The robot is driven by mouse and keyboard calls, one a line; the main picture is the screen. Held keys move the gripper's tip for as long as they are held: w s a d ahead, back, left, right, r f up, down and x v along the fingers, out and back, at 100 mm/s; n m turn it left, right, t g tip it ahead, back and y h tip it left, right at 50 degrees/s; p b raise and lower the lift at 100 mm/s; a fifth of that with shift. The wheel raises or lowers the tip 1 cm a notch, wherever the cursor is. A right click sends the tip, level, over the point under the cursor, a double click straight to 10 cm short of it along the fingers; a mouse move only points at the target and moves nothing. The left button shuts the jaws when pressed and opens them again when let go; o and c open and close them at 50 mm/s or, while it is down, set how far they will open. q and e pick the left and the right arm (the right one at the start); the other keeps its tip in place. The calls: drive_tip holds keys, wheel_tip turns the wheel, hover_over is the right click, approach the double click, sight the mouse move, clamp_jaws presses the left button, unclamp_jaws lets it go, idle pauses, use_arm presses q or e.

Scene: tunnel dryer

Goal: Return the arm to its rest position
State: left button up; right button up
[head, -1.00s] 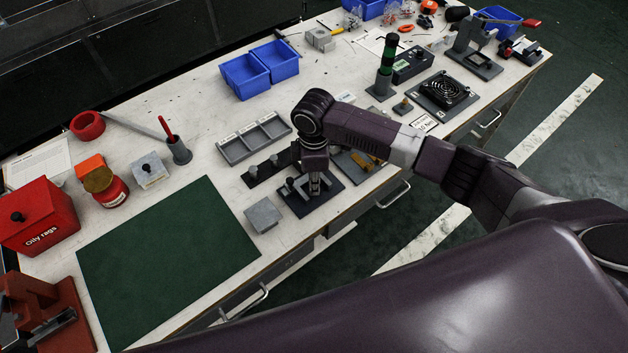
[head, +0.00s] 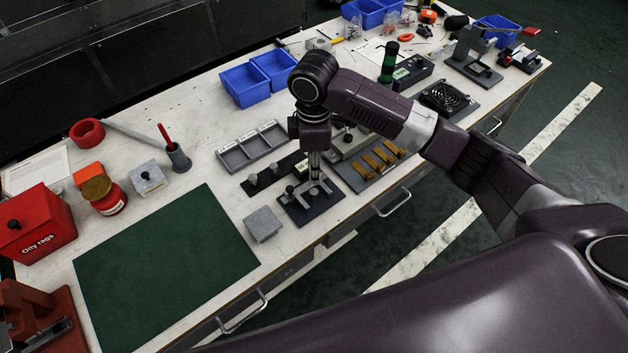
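My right arm (head: 380,105) comes in from the right over the workbench (head: 190,130). Its gripper (head: 314,178) points down above a dark base plate (head: 312,208) with small grey blocks and knobs on it. The fingers are small and seen nearly end-on, so I cannot tell whether they are open or shut, or whether they touch the fixture. No held object is visible. My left gripper is out of view.
Close by are a grey compartment tray (head: 252,147), a loose grey block (head: 263,224), and a plate with several brass pieces (head: 377,158). A green mat (head: 165,265) lies left. Blue bins (head: 246,84) and a fan unit (head: 445,98) stand farther back.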

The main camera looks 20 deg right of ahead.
wheel_tip(320, 180, up, 2)
drive_tip(key=shift+r, duration=0.15)
idle(0.5)
